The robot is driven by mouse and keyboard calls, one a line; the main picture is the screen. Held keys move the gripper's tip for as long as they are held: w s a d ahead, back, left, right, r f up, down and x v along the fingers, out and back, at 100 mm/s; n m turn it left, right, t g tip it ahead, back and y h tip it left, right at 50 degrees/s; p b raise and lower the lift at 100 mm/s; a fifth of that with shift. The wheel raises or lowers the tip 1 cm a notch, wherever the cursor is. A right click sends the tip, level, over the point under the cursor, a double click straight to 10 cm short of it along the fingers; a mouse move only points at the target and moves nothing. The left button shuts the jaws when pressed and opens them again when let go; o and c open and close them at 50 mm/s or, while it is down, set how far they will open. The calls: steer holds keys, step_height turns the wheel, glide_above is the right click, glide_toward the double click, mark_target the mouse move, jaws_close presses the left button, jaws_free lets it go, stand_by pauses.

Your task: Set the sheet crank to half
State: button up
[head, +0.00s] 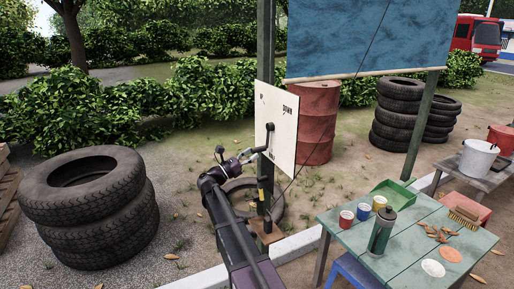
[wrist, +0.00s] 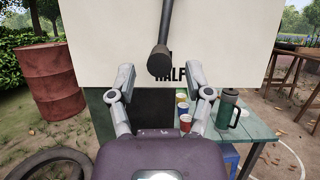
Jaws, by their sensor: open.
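The sheet crank (head: 269,138) is a dark arm on a pale board (head: 283,153) fixed to a green post. Its arm hangs down from the pivot, and its handle sticks out from the board. In the wrist view the dark handle (wrist: 158,62) stands in front of the board, just left of and partly over the HALF label (wrist: 171,75). My gripper (head: 236,156) is at the board's lower left. In the wrist view my gripper (wrist: 160,82) is open, its fingers on either side below the handle. I cannot tell whether they touch it. The blue sheet (head: 370,35) hangs at the upper right.
A green table (head: 420,262) with cups, a green flask (head: 381,232) and a brush stands right of the post. A red barrel (head: 318,125) is behind the board. Tyre stacks stand at left (head: 90,205) and back right. A tyre lies at the post's foot.

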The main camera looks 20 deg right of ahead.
steer(key=shift+p+x, duration=0.35)
steer(key=shift+x, duration=1)
steer(key=shift+c, duration=0.3)
jaws_close()
steer(key=shift+f, duration=0.1)
